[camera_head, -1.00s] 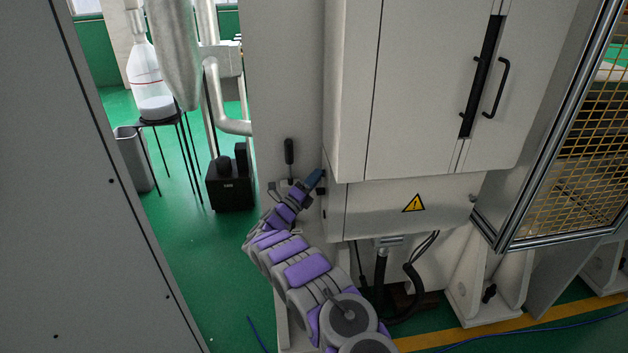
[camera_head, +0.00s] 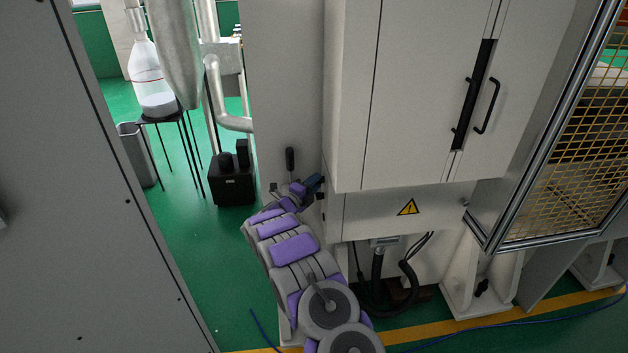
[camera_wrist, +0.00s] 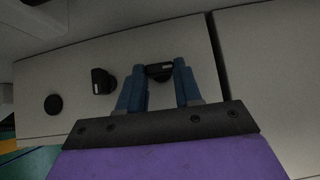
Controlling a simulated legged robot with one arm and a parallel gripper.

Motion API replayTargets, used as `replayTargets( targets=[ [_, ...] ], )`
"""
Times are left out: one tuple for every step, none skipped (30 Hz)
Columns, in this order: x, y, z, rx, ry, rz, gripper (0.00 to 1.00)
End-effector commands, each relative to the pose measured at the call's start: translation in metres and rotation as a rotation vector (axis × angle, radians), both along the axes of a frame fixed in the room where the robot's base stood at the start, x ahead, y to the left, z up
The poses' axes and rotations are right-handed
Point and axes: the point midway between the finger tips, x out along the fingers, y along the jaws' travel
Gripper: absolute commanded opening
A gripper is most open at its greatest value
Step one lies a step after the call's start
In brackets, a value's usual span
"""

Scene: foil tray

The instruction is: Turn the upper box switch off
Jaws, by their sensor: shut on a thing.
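My gripper (camera_head: 314,183) is at the left side of the lower white box (camera_head: 395,212), just below the large cabinet. In the wrist view, the blue fingers of my gripper (camera_wrist: 160,86) stand on either side of the upper black switch (camera_wrist: 159,72) and are shut on it. This switch is the one nearest the dark seam under the cabinet. A second black switch (camera_wrist: 103,82) and a round black knob (camera_wrist: 54,104) sit in line beside it, clear of the fingers. The exact angle of the held switch is hard to tell.
The large white cabinet (camera_head: 425,90) overhangs close to my gripper. A black-handled lever (camera_head: 289,160) stands on the pale panel just left of it. Cables (camera_head: 408,280) hang under the box. A mesh gate (camera_head: 570,150) is at the right.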

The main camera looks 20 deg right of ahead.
Motion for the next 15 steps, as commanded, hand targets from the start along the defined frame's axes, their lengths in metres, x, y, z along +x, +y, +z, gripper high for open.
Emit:
replayTargets(
  targets=[
    [-0.0002, 0.0014, -0.0011, 0.006, 0.017, 0.002, 0.03],
    [-0.0001, 0.0013, -0.0011, 0.008, 0.024, 0.002, 0.04],
    [-0.0002, 0.0011, -0.0013, 0.01, 0.031, 0.001, 0.04],
    [-0.0003, 0.001, -0.0014, 0.011, 0.036, 0.001, 0.04],
    [-0.0003, 0.0007, -0.0016, 0.012, 0.04, 0.001, 0.04],
    [-0.0003, 0.0007, -0.0017, 0.013, 0.045, 0.001, 0.04],
    [-0.0003, 0.0006, -0.0019, 0.013, 0.047, 0.001, 0.04],
    [-0.0003, 0.0006, -0.0022, 0.013, 0.048, 0.001, 0.04],
    [-0.0003, 0.0006, -0.0022, 0.014, 0.05, 0.001, 0.04],
    [-0.0002, 0.0005, -0.0024, 0.014, 0.05, 0.001, 0.04],
    [-0.0003, 0.0006, -0.0026, 0.014, 0.051, 0.001, 0.04],
    [-0.0003, 0.0006, -0.0027, 0.014, 0.051, 0.001, 0.04],
    [-0.0002, 0.0006, -0.0028, 0.014, 0.051, 0.001, 0.04],
    [-0.0002, 0.0006, -0.0028, 0.013, 0.051, 0.002, 0.04],
    [-0.0001, 0.0007, -0.0028, 0.014, 0.05, 0.002, 0.04]
  ],
)
